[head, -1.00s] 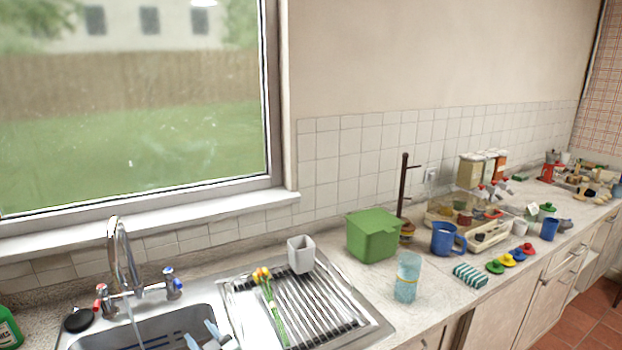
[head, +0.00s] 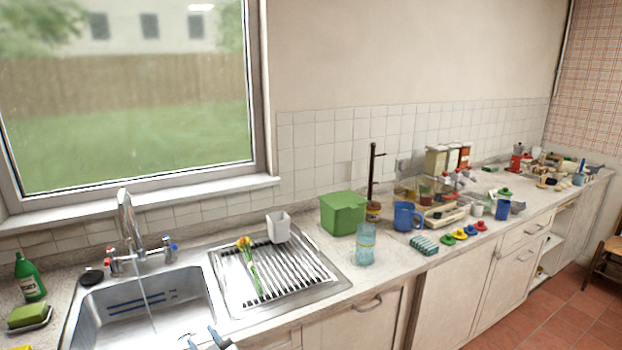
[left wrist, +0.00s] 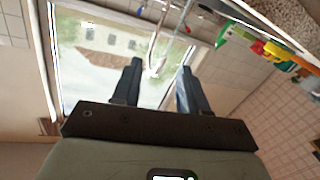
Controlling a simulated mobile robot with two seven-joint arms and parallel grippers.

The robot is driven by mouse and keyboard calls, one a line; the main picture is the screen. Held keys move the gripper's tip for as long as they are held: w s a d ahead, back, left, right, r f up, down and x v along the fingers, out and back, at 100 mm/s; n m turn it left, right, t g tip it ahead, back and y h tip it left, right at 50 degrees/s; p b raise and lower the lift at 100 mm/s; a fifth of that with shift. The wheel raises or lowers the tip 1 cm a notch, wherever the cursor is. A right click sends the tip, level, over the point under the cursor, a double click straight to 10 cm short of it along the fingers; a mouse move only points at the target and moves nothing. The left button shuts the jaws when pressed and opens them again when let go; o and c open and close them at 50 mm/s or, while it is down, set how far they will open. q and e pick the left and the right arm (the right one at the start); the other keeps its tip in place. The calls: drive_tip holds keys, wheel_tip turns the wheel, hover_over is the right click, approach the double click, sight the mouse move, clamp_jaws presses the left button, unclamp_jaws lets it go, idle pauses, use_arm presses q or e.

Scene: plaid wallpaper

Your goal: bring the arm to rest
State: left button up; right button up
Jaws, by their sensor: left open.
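My left gripper (head: 205,338) shows only by its tips at the bottom edge of the head view, in front of the sink. In the left wrist view the two dark fingers of my left gripper (left wrist: 158,85) stand apart, with nothing held between them. The window and tap show beyond them there, tilted. The rest of the left arm is hidden below the head view's frame. My right gripper is not in view.
The sink (head: 90,318) lies behind the gripper, with water running from the tap (head: 127,215). A green box (head: 343,213), a glass (head: 365,245) and a blue mug (head: 405,216) stand to the right.

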use_arm(q)
drive_tip(key=s+d+f+m+g+h, duration=0.1)
drive_tip(key=s+f+m+h, duration=0.15)
drive_tip(key=f, duration=0.75)
drive_tip(key=s+d+f+m+g+h, duration=0.15)
drive_tip(key=s+f+h, duration=0.25)
drive_tip(key=f, duration=0.5)
drive_tip(key=s+d+f+m+g+h, duration=0.1)
drive_tip(key=s+f+m+g+h, duration=0.2)
drive_tip(key=f, duration=0.7)
drive_tip(key=s+d+f+g+h, duration=0.2)
drive_tip(key=s+d+f+g, duration=0.1)
drive_tip(key=s, duration=0.7)
drive_tip(key=s+d+f+g+h, duration=0.1)
drive_tip(key=s+d+f+g, duration=0.1)
drive_tip(key=s, duration=0.9)
drive_tip(key=s+d+f+g+h, duration=0.2)
drive_tip(key=s+d+f+g, duration=0.1)
drive_tip(key=s, duration=0.7)
wheel_tip(320, 180, down, 2)
drive_tip(key=shift+s+d+f+n+g+h+p, duration=0.1)
drive_tip(key=shift+s+d+n+g+h+p, duration=0.15)
drive_tip(key=shift+d+n+g+h+p, duration=0.15)
